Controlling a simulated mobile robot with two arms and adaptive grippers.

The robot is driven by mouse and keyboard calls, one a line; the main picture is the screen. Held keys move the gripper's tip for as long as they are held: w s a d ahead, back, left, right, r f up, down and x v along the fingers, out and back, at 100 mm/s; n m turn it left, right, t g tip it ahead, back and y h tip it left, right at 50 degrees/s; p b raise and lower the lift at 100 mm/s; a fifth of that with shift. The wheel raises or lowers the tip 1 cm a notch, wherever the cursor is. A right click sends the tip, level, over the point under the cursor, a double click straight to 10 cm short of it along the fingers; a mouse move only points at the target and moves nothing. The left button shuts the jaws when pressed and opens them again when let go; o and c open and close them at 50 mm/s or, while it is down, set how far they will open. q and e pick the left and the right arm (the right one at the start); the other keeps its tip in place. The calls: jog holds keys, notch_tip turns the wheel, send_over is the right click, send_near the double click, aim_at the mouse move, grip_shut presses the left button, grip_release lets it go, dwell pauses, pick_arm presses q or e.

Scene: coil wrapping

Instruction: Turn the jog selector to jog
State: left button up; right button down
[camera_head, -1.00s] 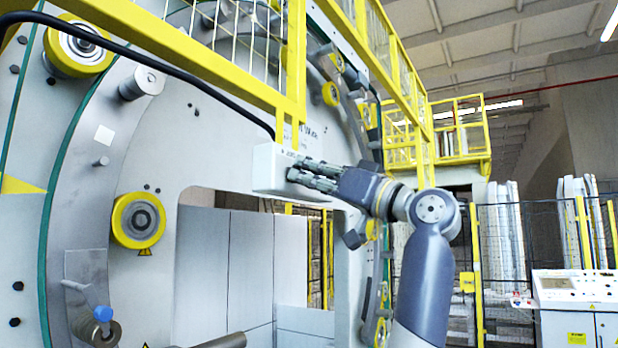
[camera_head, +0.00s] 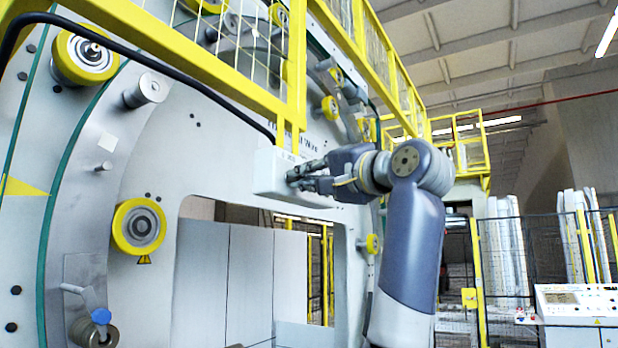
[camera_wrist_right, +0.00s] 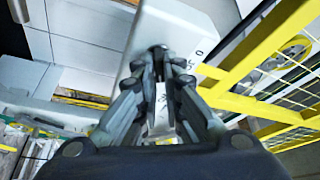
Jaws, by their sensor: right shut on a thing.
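A pale grey control box (camera_head: 266,170) hangs from the yellow frame at the middle of the head view, with a black cable running to it. My right gripper (camera_head: 294,175) reaches it from the right, its fingertips at the box's front face. In the right wrist view the box (camera_wrist_right: 178,22) lies straight ahead, and the gripper's fingers (camera_wrist_right: 160,58) are closed together at its face. They are shut on the jog selector, which is mostly hidden between the fingertips. Small dark lettering shows beside it, too small to read. My left gripper is not in view.
The large wrapping machine's ring with a yellow roller (camera_head: 139,227) stands at the left. A yellow mesh guard (camera_head: 240,85) runs just above the box. A control console (camera_head: 580,302) stands at the far right, before a dark mesh fence.

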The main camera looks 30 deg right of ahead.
jog(key=m, duration=0.1)
jog(key=m+g, duration=0.1)
jog(key=m, duration=0.3)
jog(key=shift+s+r+g+h+p, duration=0.1)
jog(key=shift+r+g+h+p, duration=0.2)
jog(key=shift+h, duration=0.1)
jog(key=shift+f+m, duration=0.1)
jog(key=shift+m, duration=0.2)
jog(key=c, duration=1.7)
grip_release()
jog(key=shift+w+a+f, duration=0.1)
jog(key=shift+w+f, duration=0.05)
jog(key=shift+w, duration=0.1)
jog(key=s, duration=0.4)
jog(key=s+d, duration=0.1)
jog(key=s, duration=0.7)
jog(key=shift+d, duration=0.4)
